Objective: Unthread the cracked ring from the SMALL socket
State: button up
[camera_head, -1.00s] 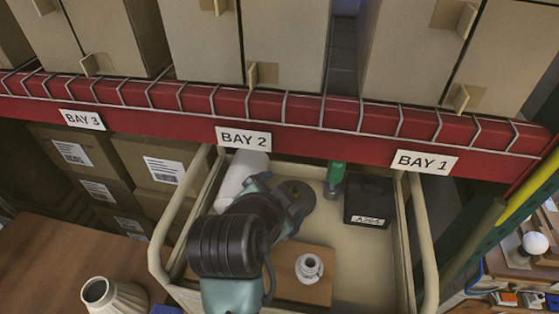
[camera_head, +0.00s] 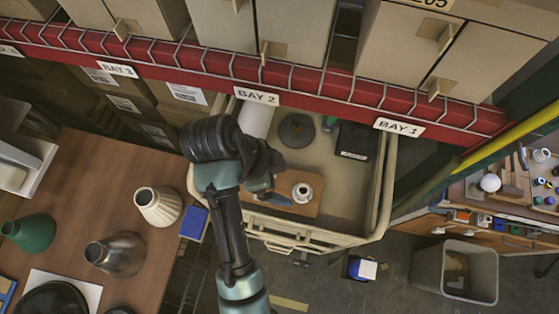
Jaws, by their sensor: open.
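A small white socket with a ring-shaped top (camera_head: 302,191) stands on a wooden board (camera_head: 312,208) in the cart's tray. Whether the ring is cracked is too small to tell. My gripper (camera_head: 277,196) is just left of the socket, over the board's left part, and looks apart from it. It is open with nothing seen between its fingers; the fingers are small and partly hidden by my wrist.
The cart (camera_head: 383,190) also holds a dark round base (camera_head: 297,132), a black box (camera_head: 356,141) and a white roll (camera_head: 257,118). A red shelf beam (camera_head: 330,82) runs behind. The left table (camera_head: 80,195) bears a cream shade (camera_head: 158,207) and a green shade (camera_head: 30,233).

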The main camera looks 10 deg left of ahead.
aim_at(298, 192)
jog(key=b+x, duration=0.4)
jog(key=x, duration=0.7)
jog(key=shift+d+f, duration=0.2)
jog(key=shift+f, duration=0.35)
grip_shut()
jog(key=shift+r+n+p, duration=0.15)
jog(key=shift+n+p, duration=0.2)
jog(key=shift+n, duration=0.25)
jog(key=n+t+y+p, duration=0.1)
jog(key=n, duration=0.2)
jog(key=shift+s+d+p, duration=0.1)
jog(key=shift+d+p, duration=0.05)
jog(key=shift+p, duration=0.2)
jog(key=shift+n+t+y+p, duration=0.4)
jog(key=shift+n+p, duration=0.2)
jog(key=shift+n, duration=0.8)
